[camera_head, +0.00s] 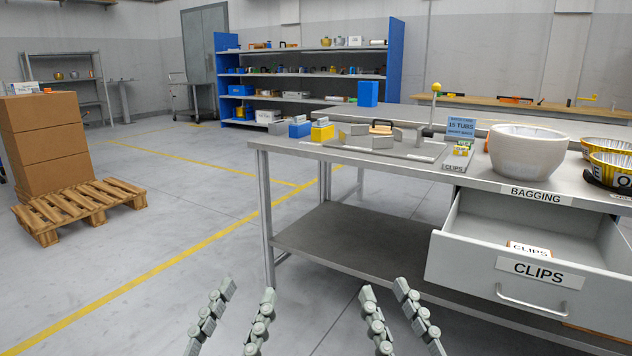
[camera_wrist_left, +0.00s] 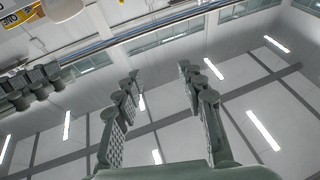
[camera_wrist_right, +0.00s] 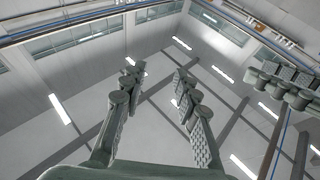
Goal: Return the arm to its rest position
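My left gripper (camera_head: 246,286) is at the bottom of the head view, left of centre, in front of the workbench. Its fingers are apart with nothing between them, as the left wrist view (camera_wrist_left: 158,85) also shows. My right gripper (camera_head: 384,288) is beside it, right of centre. Its fingers are also apart and empty, as seen in the right wrist view (camera_wrist_right: 155,80). Both wrist cameras look up at the ceiling. Neither gripper touches the bench or the drawer.
Stacked boxes (camera_head: 45,143) stand on a pallet (camera_head: 78,205) at the left. The floor (camera_head: 140,262) there is clear.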

